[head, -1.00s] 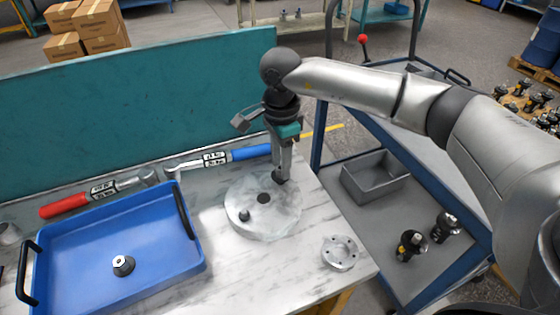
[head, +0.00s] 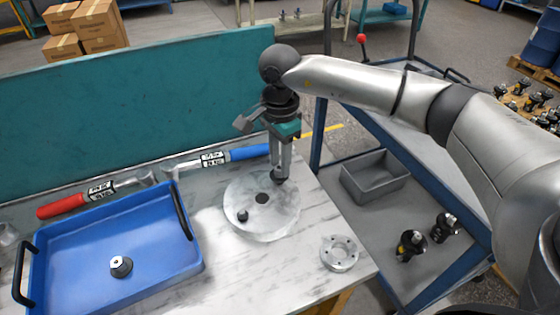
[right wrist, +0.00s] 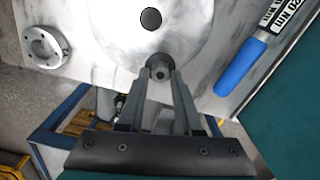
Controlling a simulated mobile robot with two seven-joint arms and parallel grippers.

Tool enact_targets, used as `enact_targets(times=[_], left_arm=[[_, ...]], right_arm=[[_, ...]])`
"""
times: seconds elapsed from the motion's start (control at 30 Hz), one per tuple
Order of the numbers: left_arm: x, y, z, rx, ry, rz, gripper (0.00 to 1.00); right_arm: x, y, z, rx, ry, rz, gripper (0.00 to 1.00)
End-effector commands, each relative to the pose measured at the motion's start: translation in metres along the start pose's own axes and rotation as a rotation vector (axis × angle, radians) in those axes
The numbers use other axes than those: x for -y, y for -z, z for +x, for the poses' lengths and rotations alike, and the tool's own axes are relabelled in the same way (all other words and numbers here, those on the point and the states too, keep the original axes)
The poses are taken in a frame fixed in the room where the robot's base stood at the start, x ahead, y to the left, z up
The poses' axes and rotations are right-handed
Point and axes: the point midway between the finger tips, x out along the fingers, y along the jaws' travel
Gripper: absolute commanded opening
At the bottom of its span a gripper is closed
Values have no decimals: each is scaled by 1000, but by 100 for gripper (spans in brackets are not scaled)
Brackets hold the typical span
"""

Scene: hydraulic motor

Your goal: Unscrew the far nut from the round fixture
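The round fixture (head: 236,192) is a pale metal disc on the marble-look table, with a dark hole in its middle. A dark near nut (head: 243,216) sits towards its front left. The far nut (right wrist: 158,66) is at the disc's rim, between my right gripper's fingertips. My right gripper (head: 279,178) points down at the far edge of the disc; it also shows in the right wrist view (right wrist: 160,74). Its fingers flank the nut closely, but I cannot tell whether they press on it. In the head view they partly hide the nut. My left gripper is out of view.
A blue tray (head: 75,222) holding a dark conical part (head: 121,266) stands at left. Red-handled (head: 62,206) and blue-handled (head: 248,153) wrenches lie behind it. A flanged ring (head: 339,252) lies near the right edge. A cart with a grey bin (head: 352,188) stands right.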

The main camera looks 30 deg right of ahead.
Motion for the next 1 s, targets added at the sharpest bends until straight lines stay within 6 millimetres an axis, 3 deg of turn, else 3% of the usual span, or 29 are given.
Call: enact_targets(times=[0.43,0.7,1.0], left_arm=[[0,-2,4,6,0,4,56],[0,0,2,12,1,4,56],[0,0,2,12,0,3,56]], right_arm=[[0,-2,5,1,-1,8,42],[0,-2,5,1,-2,152,42],[0,-2,4,1,-1,154,42]])
